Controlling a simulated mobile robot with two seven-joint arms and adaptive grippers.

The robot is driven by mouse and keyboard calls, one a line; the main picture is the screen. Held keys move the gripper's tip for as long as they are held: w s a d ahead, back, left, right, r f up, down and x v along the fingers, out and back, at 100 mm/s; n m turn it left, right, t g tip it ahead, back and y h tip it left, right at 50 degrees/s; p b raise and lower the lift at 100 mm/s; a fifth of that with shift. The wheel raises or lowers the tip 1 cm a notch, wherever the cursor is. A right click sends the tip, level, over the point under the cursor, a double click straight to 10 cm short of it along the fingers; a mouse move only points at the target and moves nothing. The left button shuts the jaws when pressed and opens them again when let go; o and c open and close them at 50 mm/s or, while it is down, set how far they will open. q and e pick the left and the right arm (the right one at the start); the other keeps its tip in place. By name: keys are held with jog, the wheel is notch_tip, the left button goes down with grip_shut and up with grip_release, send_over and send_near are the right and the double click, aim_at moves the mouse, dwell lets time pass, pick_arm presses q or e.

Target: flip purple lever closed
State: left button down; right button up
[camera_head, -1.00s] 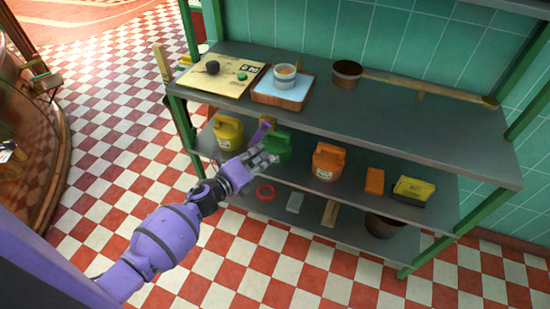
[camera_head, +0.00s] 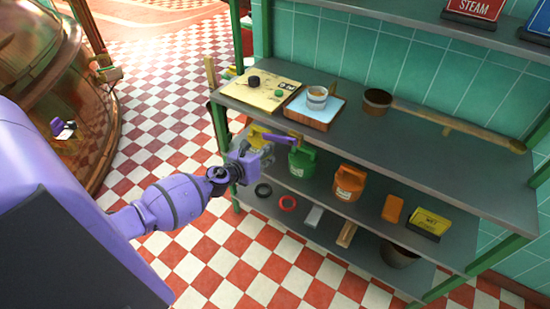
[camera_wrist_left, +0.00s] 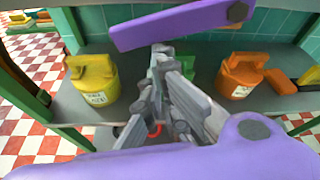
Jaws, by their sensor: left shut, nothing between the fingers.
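The purple lever (camera_head: 278,137) is a flat bar at the front edge of the upper shelf, lying nearly along that edge. In the left wrist view the lever (camera_wrist_left: 180,26) crosses the top, with a dark round pivot at its right end and its free end to the left. My left gripper (camera_head: 259,152) is shut and empty, just below the lever's left part. In the wrist view its fingertips (camera_wrist_left: 161,50) meet close under the bar; I cannot tell whether they touch it. My right gripper is not in view.
On the middle shelf stand a yellow jug (camera_wrist_left: 92,84), a green jug (camera_head: 302,162) and an orange jug (camera_head: 349,183). The upper shelf (camera_head: 430,150) holds a board (camera_head: 248,93) and a cup on a tray (camera_head: 327,119). The floor in front is clear.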

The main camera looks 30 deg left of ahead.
pick_arm(q)
jog(key=shift+w+a+r+m+y+p, duration=0.1)
jog(key=shift+a+r+m+y+p, duration=0.1)
jog(key=shift+a+r+m+p, duration=0.3)
jog(key=shift+a+r+m+y+p, duration=0.1)
jog(key=shift+a+r+y+p, duration=0.15)
jog(key=shift+r, duration=0.4)
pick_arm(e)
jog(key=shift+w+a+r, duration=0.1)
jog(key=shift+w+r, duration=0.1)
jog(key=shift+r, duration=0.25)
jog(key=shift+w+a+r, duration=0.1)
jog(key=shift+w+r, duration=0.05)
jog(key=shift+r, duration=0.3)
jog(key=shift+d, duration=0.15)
pick_arm(q)
notch_tip(320, 180, down, 6)
jog(key=r+b, duration=0.1)
jog(key=b, duration=0.3)
jog(key=p+v, duration=0.2)
jog(key=v, duration=0.8)
jog(key=shift+r, duration=0.35)
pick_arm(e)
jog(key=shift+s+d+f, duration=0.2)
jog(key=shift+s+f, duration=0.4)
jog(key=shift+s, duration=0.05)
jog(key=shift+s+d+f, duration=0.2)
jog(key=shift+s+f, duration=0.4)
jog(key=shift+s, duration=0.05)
